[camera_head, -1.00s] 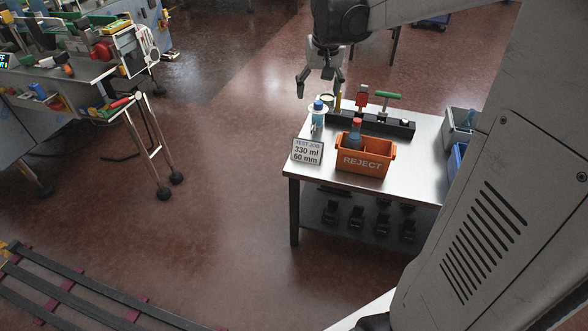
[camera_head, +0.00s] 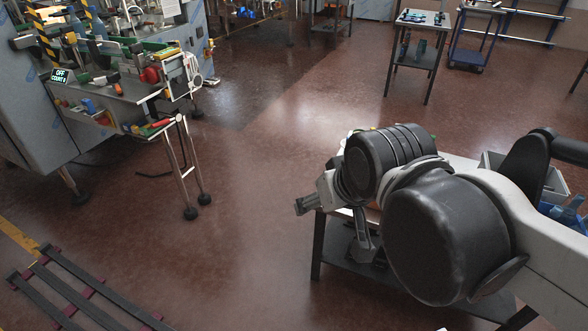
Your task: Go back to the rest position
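My gripper (camera_head: 334,228) is in front of the metal table as I see it, its two fingers spread apart and nothing between them. My folded arm covers most of the table (camera_head: 318,240), so only its left edge, a dark leg and part of the lower shelf show. The orange reject box, the sign and the bottles on the table are hidden behind my arm, apart from small bits I cannot make out.
A grey bin (camera_head: 493,160) and a blue bin (camera_head: 566,216) show behind my arm at the right. A machine bench (camera_head: 125,88) stands at the left, with dark rails (camera_head: 75,290) on the floor below. A small table (camera_head: 420,58) and a blue cart (camera_head: 472,45) stand at the back. The middle floor is clear.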

